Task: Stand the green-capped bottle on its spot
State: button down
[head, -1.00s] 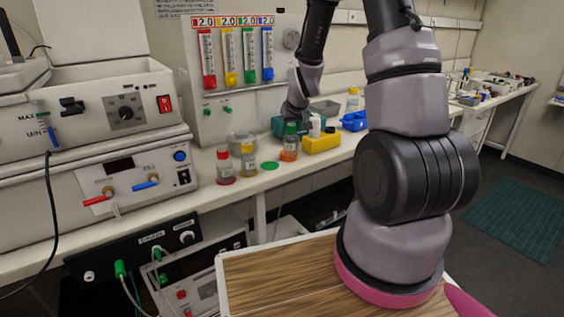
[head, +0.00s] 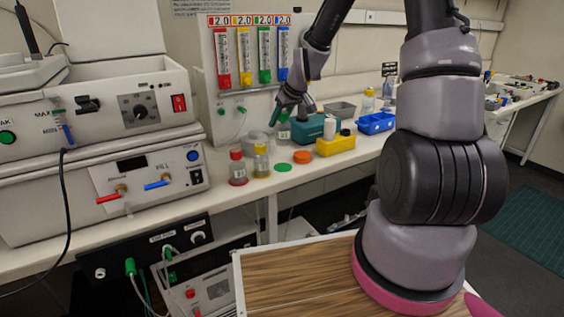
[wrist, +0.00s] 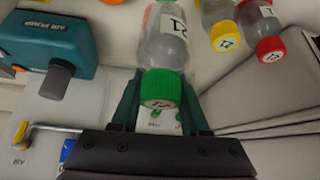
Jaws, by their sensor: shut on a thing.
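The green-capped bottle is clear with a white label; it shows in the wrist view (wrist: 165,50) between the fingers, its green cap towards the camera. In the head view the bottle (head: 284,132) is small and partly hidden by my gripper (head: 286,116). My gripper, also in the wrist view (wrist: 160,78), is shut on the bottle and holds it above the bench. A flat green round spot (head: 284,167) lies bare on the bench, nearer the front edge than the bottle. An orange round disc (head: 302,157) lies right of it.
A red-capped bottle (head: 238,170) and a yellow-capped bottle (head: 262,161) stand just left of the green spot. A yellow block (head: 336,146), a teal air pump (head: 314,128) and a blue tray (head: 376,123) stand to the right.

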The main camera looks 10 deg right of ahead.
aim_at(289, 128)
notch_tip(289, 128, down, 9)
jog(key=shift+f, duration=0.1)
dwell(0.3)
jog(key=shift+f, duration=0.1)
jog(key=shift+c, duration=2)
grip_release()
jog(key=v, duration=1.2)
jog(key=shift+s+d+r, duration=0.1)
jog(key=shift+r, duration=0.25)
jog(key=s+d+r+m+t, duration=0.1)
jog(key=s+d+r+m, duration=0.2)
jog(key=s+r+m, duration=0.6)
jog(key=s+r, duration=1.4)
jog(key=s, duration=0.2)
jog(key=shift+r+h, duration=0.3)
